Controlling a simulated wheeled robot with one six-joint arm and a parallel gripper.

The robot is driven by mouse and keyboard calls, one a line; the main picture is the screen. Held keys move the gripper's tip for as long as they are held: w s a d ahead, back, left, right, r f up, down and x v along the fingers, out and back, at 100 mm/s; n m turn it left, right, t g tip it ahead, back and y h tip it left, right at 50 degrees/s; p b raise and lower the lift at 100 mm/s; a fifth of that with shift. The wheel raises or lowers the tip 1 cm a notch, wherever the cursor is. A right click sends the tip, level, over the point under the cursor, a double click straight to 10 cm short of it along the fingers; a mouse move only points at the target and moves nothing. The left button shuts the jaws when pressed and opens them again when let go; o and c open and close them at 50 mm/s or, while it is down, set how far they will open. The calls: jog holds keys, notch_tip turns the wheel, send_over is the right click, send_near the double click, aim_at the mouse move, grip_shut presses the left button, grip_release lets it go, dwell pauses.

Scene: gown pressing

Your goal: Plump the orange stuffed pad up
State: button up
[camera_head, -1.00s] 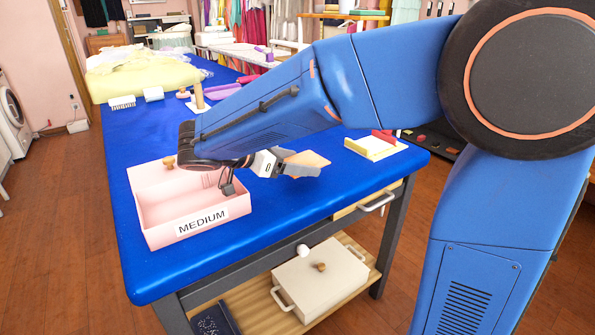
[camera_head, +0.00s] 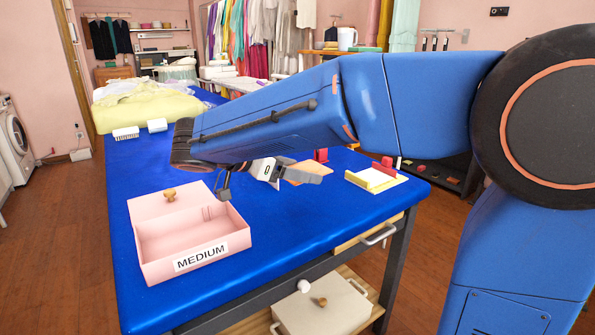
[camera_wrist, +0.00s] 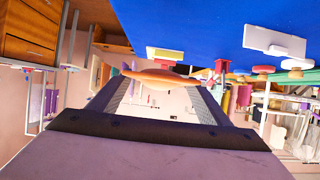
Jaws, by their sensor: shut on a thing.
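The orange stuffed pad (camera_head: 305,168) is a thin, flat orange piece held at my gripper (camera_head: 300,175) in the head view. The gripper is over the blue table, to the right of the pink box. In the wrist view the pad (camera_wrist: 150,76) spans between the two grey fingers of my gripper (camera_wrist: 160,90), which are shut on it. The pad looks slim there, seen nearly edge-on. Part of it is hidden by the fingers in the head view.
A pink box (camera_head: 150,270) labelled MEDIUM stands open at the table's front left. A cream tray with a red block (camera_head: 375,181) lies near the right edge. Yellow cloth (camera_head: 150,104) lies at the far end. Open blue tabletop (camera_head: 270,280) lies in front of the gripper.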

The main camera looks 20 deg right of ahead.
jog(key=shift+r, duration=3.5)
notch_tip(320, 180, up, 9)
send_over(297, 166)
notch_tip(297, 166, down, 9)
jog(key=shift+s+f, duration=0.1)
notch_tip(297, 166, up, 8)
jog(key=shift+f, duration=4.1)
jog(key=shift+r, duration=0.2)
